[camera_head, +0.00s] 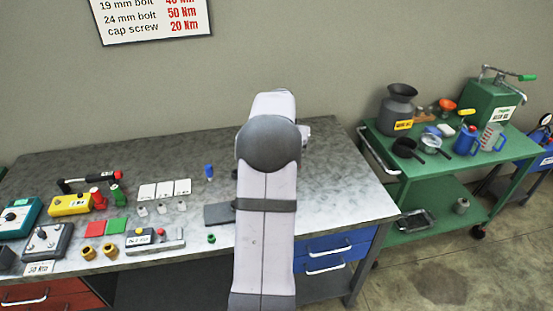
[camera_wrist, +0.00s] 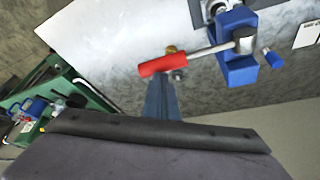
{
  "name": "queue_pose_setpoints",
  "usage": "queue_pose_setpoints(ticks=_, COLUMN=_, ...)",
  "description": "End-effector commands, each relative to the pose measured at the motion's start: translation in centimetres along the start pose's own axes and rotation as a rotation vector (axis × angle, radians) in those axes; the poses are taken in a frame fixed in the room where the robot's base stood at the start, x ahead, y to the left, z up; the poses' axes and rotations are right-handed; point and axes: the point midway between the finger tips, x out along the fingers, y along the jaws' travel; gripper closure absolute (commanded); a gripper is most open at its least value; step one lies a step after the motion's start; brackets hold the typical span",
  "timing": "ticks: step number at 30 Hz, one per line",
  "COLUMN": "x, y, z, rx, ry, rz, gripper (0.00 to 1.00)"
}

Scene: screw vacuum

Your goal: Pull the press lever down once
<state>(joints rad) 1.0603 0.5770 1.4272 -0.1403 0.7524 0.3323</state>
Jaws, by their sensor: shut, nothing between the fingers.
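The press is a blue block (camera_wrist: 236,62) in the wrist view, with a grey metal lever rod (camera_wrist: 208,50) ending in a red handle (camera_wrist: 163,65). My gripper (camera_wrist: 165,82) shows as dark, closed fingers at the middle of the wrist view. Their tips are close against the underside of the red handle in the picture; I cannot tell whether they touch it. In the head view my arm hides the press and the gripper.
The grey workbench (camera_head: 335,185) carries tools, small boxes and cards on its left side. A green cart (camera_head: 440,185) with cans and jugs stands to the right. The bench's right end looks clear.

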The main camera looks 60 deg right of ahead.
Motion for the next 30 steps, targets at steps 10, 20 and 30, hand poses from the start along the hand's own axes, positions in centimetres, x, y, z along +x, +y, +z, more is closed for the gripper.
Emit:
queue_pose_setpoints(ticks=10, x=1.0, y=0.3, z=0.3, rx=0.000, ry=-0.003, rz=0.002, gripper=1.00)
queue_pose_setpoints(ticks=20, x=1.1, y=0.3, z=0.4, rx=0.000, ry=-0.003, rz=0.002, gripper=1.00)
queue_pose_setpoints(ticks=30, x=2.2, y=0.4, z=0.8, rx=0.000, ry=-0.005, rz=0.003, gripper=1.00)
